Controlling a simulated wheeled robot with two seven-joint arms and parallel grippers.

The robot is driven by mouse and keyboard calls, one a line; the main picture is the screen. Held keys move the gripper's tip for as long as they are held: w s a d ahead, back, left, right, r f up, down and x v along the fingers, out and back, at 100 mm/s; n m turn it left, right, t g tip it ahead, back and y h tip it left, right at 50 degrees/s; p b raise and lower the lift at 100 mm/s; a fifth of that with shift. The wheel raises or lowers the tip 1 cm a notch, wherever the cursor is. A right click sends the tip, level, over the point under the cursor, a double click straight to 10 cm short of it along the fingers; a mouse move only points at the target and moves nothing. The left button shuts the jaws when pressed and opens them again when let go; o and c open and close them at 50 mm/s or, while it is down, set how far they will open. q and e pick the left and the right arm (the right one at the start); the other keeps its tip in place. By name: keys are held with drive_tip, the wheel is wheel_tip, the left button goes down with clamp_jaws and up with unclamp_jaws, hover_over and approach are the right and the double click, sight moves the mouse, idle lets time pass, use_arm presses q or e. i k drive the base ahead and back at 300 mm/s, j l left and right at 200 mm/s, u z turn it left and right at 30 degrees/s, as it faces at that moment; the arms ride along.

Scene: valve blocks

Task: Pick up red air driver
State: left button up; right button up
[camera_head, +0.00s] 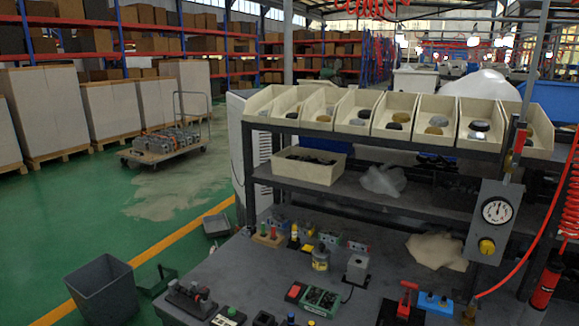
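A red air driver (545,284) with black markings hangs upright at the right edge of the view, below a coiled red hose (571,195). It is to the right of the workbench (235,258), beside a grey box with a pressure gauge (496,211). Its lower end is dark and hard to make out. Neither of my grippers shows in the head view, so I cannot see their state.
The bench holds several valve blocks, a green-and-red device (320,299) and a red-handled clamp (406,296). A shelf with cream bins (400,110) stands behind. A thin red hose (532,240) crosses the right side. A grey bin (103,290) stands at left.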

sight(551, 274)
drive_tip(key=z, duration=1.55)
